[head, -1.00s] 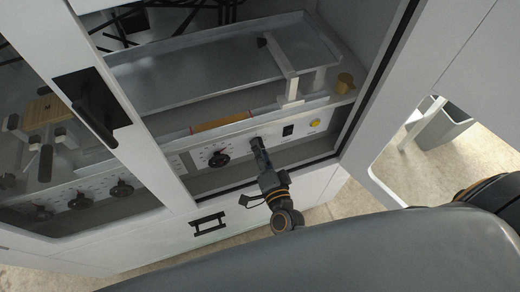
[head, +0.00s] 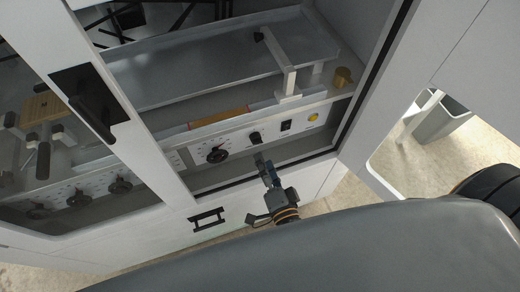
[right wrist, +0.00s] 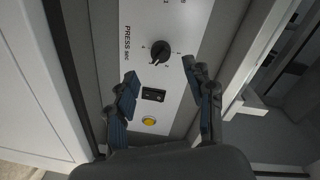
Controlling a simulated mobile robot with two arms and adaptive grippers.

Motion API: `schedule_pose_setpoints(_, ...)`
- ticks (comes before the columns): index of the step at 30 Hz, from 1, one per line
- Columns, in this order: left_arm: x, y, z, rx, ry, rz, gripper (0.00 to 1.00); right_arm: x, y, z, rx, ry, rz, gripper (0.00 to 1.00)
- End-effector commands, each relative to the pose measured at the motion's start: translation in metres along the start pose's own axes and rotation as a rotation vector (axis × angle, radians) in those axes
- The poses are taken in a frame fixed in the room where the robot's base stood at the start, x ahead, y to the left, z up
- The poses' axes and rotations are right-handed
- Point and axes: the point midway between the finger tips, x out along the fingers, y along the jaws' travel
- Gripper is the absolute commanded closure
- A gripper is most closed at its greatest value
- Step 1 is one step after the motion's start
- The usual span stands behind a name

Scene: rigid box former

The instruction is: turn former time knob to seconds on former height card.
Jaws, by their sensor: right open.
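The black time knob (head: 254,138) is on the former's white front panel; in the right wrist view the knob (right wrist: 160,52) has small digits around it and "PRESS sec." printed beside it. Its pointer setting is too small to read surely. My right gripper (head: 262,160) is just in front of and below the knob in the head view. In the right wrist view the right gripper (right wrist: 163,77) is open and empty, its fingers apart, with the knob ahead, between and beyond the tips. I cannot pick out a height card. My left gripper is out of view.
A larger black dial (head: 217,155) is left of the knob. A black switch (head: 286,126) and a yellow button (head: 313,117) are to its right. A door frame with a black handle (head: 95,105) stands at left, and the cabinet's side frame (head: 375,85) at right.

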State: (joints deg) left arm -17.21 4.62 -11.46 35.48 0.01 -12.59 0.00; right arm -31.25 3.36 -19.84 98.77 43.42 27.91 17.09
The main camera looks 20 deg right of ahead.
Motion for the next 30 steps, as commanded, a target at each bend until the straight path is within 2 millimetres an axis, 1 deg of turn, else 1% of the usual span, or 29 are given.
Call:
schedule_pose_setpoints(1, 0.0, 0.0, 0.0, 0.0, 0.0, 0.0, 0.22, -0.012, 0.001, 0.0, -0.002, -0.003, 0.002, 0.47)
schedule_pose_setpoints(4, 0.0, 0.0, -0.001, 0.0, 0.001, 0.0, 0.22, -0.03, 0.001, 0.001, 0.001, -0.003, 0.002, 0.47)
schedule_pose_setpoints(7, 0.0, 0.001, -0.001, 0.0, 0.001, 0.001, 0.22, -0.043, 0.001, 0.0, -0.001, -0.003, 0.001, 0.47)
schedule_pose_setpoints(10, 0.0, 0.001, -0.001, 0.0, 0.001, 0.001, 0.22, -0.051, 0.0, 0.0, -0.001, -0.001, 0.0, 0.47)
schedule_pose_setpoints(14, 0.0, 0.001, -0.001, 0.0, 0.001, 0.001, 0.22, -0.054, 0.0, 0.0, 0.001, 0.0, -0.001, 0.47)
schedule_pose_setpoints(30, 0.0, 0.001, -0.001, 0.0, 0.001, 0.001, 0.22, -0.054, 0.002, 0.002, -0.007, -0.006, 0.002, 0.47)
